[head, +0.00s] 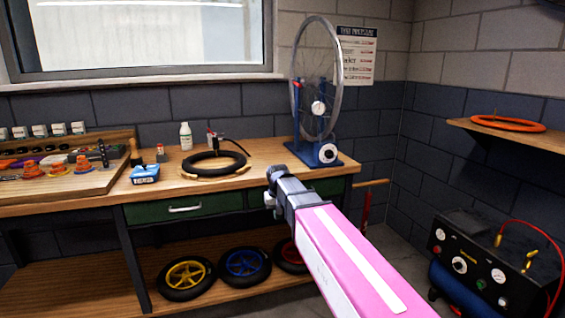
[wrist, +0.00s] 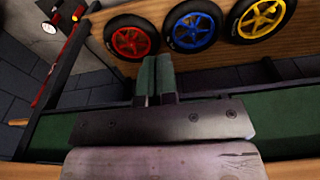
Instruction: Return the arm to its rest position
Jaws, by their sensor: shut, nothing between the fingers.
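My gripper (head: 272,176) is at the end of my pink arm, in front of the right part of the workbench (head: 75,207) in the head view. In the wrist view its two green-padded fingers (wrist: 156,76) are together with nothing between them. The fingers seem clear of the bench things, though the exact gap to the bench front cannot be told. My arm comes in from the lower right and hides part of the bench front and the lower shelf.
A wheel in a blue truing stand (head: 318,150) stands on the bench's right end. A black tyre (head: 213,163) lies left of it. Small wheels, yellow (head: 187,274), blue and red, are on the low shelf. A compressor (head: 485,262) stands at right, below a shelf (head: 520,138).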

